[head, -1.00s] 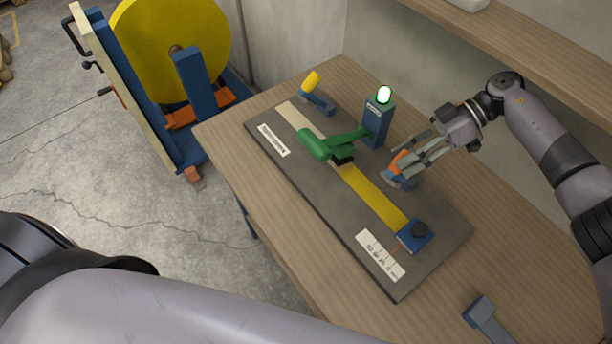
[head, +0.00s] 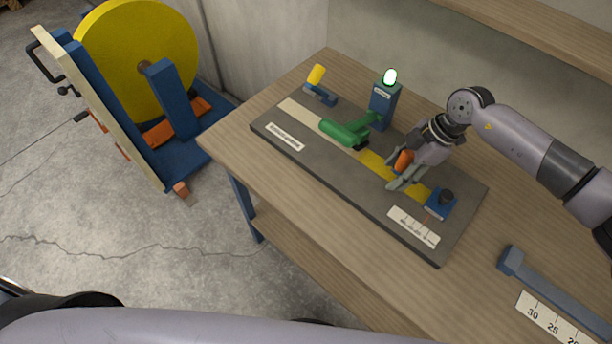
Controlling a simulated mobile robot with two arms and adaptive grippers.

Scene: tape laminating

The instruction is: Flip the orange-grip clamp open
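The orange-grip clamp (head: 403,160) stands beside the yellow strip (head: 377,164) on the dark board. Only its orange grip shows clearly; its base is hidden behind my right gripper (head: 392,175). The fingers are at the orange grip, over the strip, with a finger on the near side of it. I cannot tell whether they squeeze the grip or only stand around it. My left gripper is not in view.
A green-handled clamp (head: 345,132) lies across the strip near the blue post (head: 383,107) with a lit green lamp. A yellow-grip clamp (head: 317,76) stands at the far end. A blue block with a dark knob (head: 440,203) is at the near end. A blue-grey bar (head: 545,285) lies right.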

